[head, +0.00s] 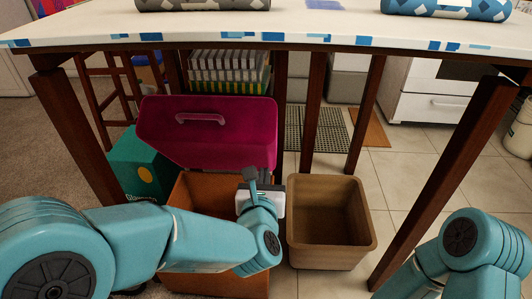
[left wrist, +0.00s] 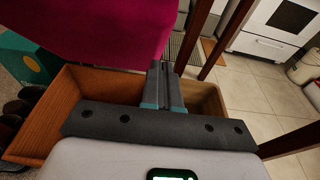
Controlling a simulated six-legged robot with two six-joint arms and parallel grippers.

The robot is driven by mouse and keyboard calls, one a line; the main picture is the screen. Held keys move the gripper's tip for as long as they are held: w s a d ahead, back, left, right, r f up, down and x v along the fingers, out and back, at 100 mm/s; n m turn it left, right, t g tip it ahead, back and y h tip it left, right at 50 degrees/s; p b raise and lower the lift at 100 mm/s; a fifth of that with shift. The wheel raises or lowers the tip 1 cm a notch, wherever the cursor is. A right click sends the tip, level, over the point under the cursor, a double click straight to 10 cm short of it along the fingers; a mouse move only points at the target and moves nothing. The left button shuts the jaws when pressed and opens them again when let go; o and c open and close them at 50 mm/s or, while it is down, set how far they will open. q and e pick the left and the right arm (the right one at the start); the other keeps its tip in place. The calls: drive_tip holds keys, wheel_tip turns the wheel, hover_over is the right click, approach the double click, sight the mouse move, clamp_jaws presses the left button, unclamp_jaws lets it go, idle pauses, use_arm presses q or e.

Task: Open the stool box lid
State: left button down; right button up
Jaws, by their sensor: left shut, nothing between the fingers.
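The stool box (head: 190,205) is a brown open-topped box under the table. My left gripper (head: 251,178) is shut and empty, over the right side of the box, in front of the lid's lower right. Its fingers (left wrist: 162,85) point toward the lid; I cannot tell whether they touch it. My right gripper is out of view.
A tan empty bin (head: 328,255) stands right of the box. A teal box (head: 137,165) stands to the left. Dark table legs (head: 315,110) rise behind, and the white tabletop (head: 300,25) is overhead. Tiled floor (head: 400,180) is clear at right.

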sight(267, 144)
use_arm(q)
drive_tip(key=w, duration=0.2)
drive_tip(key=w+r, duration=0.1)
drive_tip(key=w, duration=0.4)
drive_tip(key=shift+w+d+r, duration=0.1)
drive_tip(key=shift+w+r, duration=0.05)
